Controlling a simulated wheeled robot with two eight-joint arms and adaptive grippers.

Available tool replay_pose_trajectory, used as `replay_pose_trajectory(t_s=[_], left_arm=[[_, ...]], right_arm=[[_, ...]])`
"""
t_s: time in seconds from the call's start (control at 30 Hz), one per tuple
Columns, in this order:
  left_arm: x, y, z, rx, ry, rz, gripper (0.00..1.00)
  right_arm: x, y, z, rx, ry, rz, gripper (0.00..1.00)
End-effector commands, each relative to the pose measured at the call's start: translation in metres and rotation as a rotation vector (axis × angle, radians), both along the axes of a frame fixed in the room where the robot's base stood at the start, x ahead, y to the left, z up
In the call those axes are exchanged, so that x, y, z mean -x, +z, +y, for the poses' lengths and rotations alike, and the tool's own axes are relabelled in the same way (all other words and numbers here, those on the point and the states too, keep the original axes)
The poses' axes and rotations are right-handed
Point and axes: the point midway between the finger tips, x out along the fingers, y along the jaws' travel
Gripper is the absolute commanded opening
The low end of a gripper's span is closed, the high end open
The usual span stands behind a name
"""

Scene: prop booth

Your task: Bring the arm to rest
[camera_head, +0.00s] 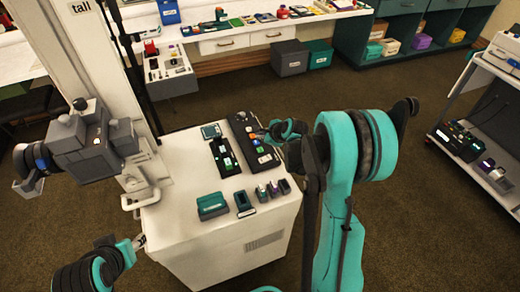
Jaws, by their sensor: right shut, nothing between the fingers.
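My right arm (345,200) is teal and black and reaches in from the lower right. Its right gripper (264,136) is over the far right part of the white cabinet top, at the black button panel (246,147). It is shut with nothing in it; whether it touches the panel I cannot tell. My left gripper (138,243) is low at the left, beside the cabinet's front left corner. Its fingers are too small to read.
The white cabinet (180,168) carries a black tray (223,158), a teal box (212,206) and several small devices. A grey camera-like device (82,145) on a pale column stands at the left. A shelf cart (470,125) is at the right. Brown floor (430,230) between them is clear.

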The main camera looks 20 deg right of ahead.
Motion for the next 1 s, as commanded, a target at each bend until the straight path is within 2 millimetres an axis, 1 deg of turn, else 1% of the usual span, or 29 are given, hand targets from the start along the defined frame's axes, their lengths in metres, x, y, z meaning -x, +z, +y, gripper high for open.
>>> replay_pose_trajectory(t_s=[0.43,0.5,0.57,0.67,0.77,0.8,0.87,0.9,0.97,1.0], left_arm=[[0.0,0.0,0.0,0.0,0.0,0.0,0.42],[0.0,0.0,0.0,0.0,0.0,0.0,0.42],[0.0,0.0,0.0,0.0,0.0,0.0,0.42],[0.0,0.0,0.0,0.0,0.0,0.0,0.42],[0.0,0.0,0.0,0.0,0.0,0.0,0.42],[0.0,0.0,0.0,0.0,0.0,0.0,0.42],[0.0,0.0,0.0,0.0,0.0,0.0,0.42],[0.0,0.0,0.0,0.0,0.0,0.0,0.42],[0.0,0.0,0.0,0.0,0.0,0.0,0.42],[0.0,0.0,0.0,0.0,0.0,0.0,0.42]], right_arm=[[0.0,0.0,0.0,0.001,0.001,0.0,0.0],[0.002,0.004,0.003,0.018,0.018,-0.001,0.0],[0.007,0.012,0.009,0.055,0.055,0.0,0.0],[0.025,0.033,0.026,0.174,0.172,-0.001,0.0],[0.054,0.059,0.049,0.349,0.35,-0.002,0.0],[0.068,0.068,0.058,0.423,0.427,-0.002,0.0],[0.089,0.081,0.07,0.535,0.544,-0.005,0.0],[0.103,0.088,0.078,0.609,0.624,-0.006,0.0],[0.126,0.097,0.089,0.718,0.742,-0.009,0.0],[0.141,0.102,0.096,0.79,0.822,-0.011,0.0]])
